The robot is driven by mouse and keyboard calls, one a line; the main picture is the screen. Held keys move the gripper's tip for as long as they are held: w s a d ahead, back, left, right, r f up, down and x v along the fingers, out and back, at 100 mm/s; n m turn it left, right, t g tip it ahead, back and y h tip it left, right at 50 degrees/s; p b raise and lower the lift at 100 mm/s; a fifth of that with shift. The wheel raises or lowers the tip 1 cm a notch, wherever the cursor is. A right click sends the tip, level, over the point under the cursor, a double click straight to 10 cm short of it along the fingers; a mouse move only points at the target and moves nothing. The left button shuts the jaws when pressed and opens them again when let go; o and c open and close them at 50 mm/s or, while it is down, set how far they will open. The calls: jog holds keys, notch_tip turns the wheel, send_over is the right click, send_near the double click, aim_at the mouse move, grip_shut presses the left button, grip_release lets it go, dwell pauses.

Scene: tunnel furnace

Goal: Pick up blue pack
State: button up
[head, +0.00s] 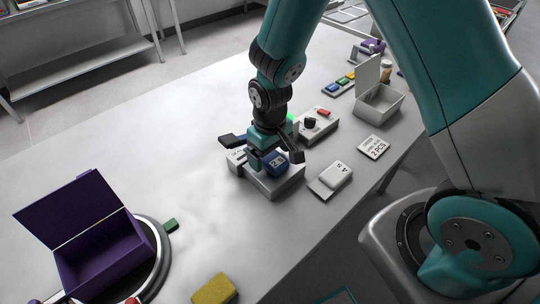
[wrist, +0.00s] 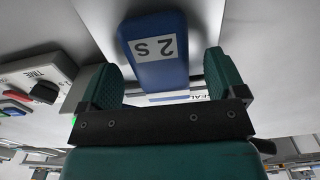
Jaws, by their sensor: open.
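The blue pack (wrist: 153,48) carries a white label reading "2 S" and shows upside down in the wrist view. In the head view the blue pack (head: 276,161) sits on a grey box-shaped stand (head: 272,186) on the table. My gripper (head: 268,150) is directly over it, pointing down. In the wrist view the two green fingers of my gripper (wrist: 162,76) are apart, one on each side of the pack's near end. I cannot tell whether either finger touches it.
A panel with a black knob (head: 318,127) stands behind the stand. A white "S A" block (head: 333,178) and a "2 PCS" card (head: 374,147) lie to the right. An open purple box (head: 103,246) stands front left, with a yellow sponge-like block (head: 215,289) nearby. The table's left middle is clear.

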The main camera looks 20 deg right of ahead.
jog(key=shift+f, duration=0.3)
jog(key=c, duration=1.1)
jog(key=shift+r, duration=0.1)
